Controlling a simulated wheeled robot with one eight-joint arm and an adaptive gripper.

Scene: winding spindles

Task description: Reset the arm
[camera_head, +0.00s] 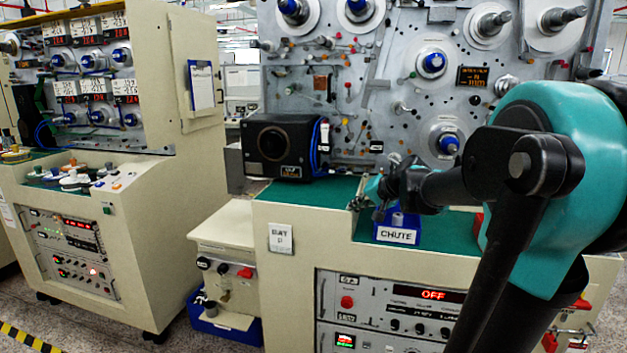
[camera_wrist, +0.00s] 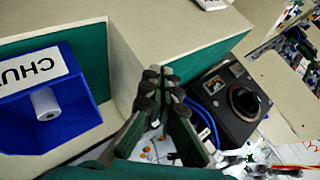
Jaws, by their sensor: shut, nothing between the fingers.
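My gripper (camera_head: 362,196) shows in the head view in front of the machine panel, above the green worktop and beside the blue chute box. In the wrist view my gripper's fingers (camera_wrist: 162,78) come together at the tips, with nothing between them. The blue chute box (camera_head: 384,234) carries a white CHUTE label. In the wrist view the chute box (camera_wrist: 88,112) is at the left, and a white roll (camera_wrist: 45,104) lies in it, apart from my fingers.
The machine panel (camera_head: 350,130) with several spindles rises behind the green worktop (camera_head: 325,205). A black box with a round opening (camera_head: 283,146) stands at the worktop's left; it also shows in the wrist view (camera_wrist: 228,100). Another machine (camera_head: 130,215) stands at the left, with an aisle between.

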